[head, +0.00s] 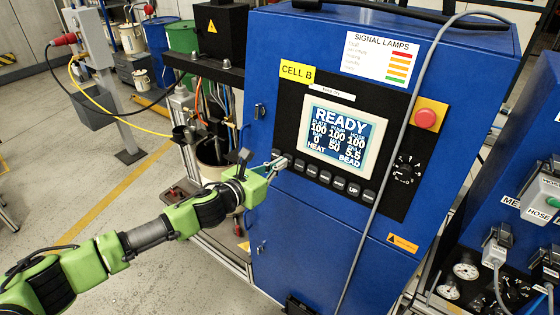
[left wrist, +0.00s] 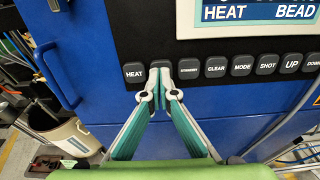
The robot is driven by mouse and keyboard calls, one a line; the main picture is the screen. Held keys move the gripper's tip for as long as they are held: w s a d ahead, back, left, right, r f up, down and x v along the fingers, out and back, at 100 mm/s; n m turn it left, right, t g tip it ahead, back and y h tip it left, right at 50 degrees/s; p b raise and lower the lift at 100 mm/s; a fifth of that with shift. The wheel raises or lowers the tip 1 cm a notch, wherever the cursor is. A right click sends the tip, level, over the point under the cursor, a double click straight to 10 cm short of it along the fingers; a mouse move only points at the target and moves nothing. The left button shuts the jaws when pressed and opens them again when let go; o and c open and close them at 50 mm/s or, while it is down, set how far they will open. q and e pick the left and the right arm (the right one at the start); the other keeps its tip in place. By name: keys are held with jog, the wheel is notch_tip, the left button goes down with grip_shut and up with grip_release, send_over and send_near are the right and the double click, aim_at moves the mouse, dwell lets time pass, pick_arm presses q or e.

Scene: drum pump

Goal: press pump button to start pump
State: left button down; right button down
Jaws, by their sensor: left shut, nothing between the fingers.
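The blue cabinet's black control panel (head: 394,178) carries a lit screen (head: 343,137) reading READY, with a row of dark buttons below it. In the left wrist view the row reads HEAT (left wrist: 134,71), then a button with its label hidden behind my fingertips, then STANDBY (left wrist: 189,68) and CLEAR (left wrist: 215,66). My left gripper (head: 281,163) is shut and empty, its tips at the row's left part. In the left wrist view the tips (left wrist: 166,80) are in front of the hidden-label button, between HEAT and STANDBY. Contact cannot be told. No PUMP label is readable. My right gripper is not in view.
A red emergency knob (head: 425,118) sits on a yellow plate right of the screen. A grey cable (head: 383,160) hangs down the cabinet front. A blue handle (left wrist: 57,76) is left of the panel. A bucket (left wrist: 72,138) stands at lower left.

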pick_arm(q)
jog(key=shift+w+d+f, duration=0.1)
jog(key=shift+w+d, duration=0.15)
jog(key=shift+w, duration=0.05)
